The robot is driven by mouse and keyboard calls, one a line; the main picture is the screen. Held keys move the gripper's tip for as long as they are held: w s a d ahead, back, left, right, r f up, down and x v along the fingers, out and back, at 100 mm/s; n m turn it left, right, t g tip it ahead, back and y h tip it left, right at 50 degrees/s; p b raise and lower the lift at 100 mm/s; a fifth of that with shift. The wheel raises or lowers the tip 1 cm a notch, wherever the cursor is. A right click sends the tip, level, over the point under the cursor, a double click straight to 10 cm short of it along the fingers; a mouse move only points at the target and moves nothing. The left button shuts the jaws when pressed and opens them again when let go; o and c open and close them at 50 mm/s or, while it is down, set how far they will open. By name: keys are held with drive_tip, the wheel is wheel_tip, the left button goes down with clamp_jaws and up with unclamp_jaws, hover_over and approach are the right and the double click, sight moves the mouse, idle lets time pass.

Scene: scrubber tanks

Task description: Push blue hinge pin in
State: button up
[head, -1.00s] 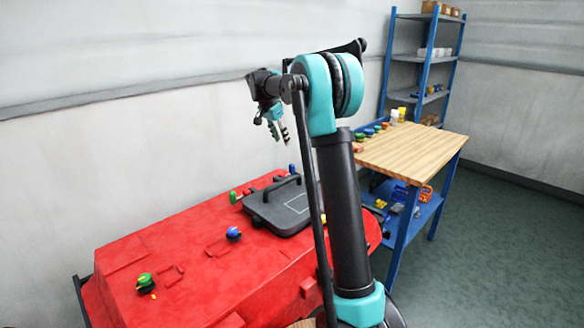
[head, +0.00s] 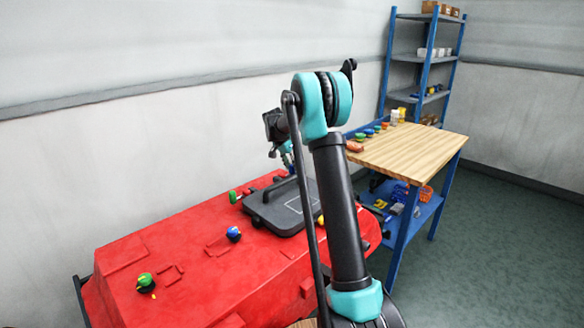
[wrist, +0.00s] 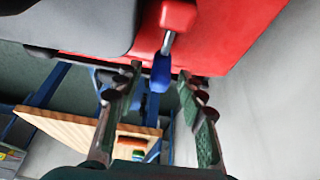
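The blue hinge pin (wrist: 160,73) shows in the wrist view, with a bare metal shaft between its blue head and a red hinge block (wrist: 178,14). My gripper (wrist: 160,76) is open, its two fingers apart with the blue head appearing between their tips. I cannot tell whether either finger touches it. In the head view, part of my gripper (head: 287,157) shows behind my arm at the far end of the black lid (head: 270,208). The blue pin is hidden there. A green pin (head: 232,197) stands at the lid's left corner.
The red tank (head: 200,270) carries a blue knob (head: 233,233) and a green knob (head: 145,281). A wooden-topped workbench (head: 405,150) stands close to the right, with small items along its back. A blue shelf rack (head: 425,60) stands behind it. The wall is close beyond the tank.

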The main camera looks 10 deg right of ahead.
drive_tip(key=shift+f, duration=0.1)
drive_tip(key=shift+c, duration=0.5)
clamp_jaws()
drive_tip(key=shift+s+a, duration=0.55)
drive_tip(key=shift+a, duration=0.25)
drive_tip(key=shift+s+a, duration=0.5)
drive_tip(key=shift+a, duration=0.25)
drive_tip(key=shift+o, duration=0.5)
unclamp_jaws()
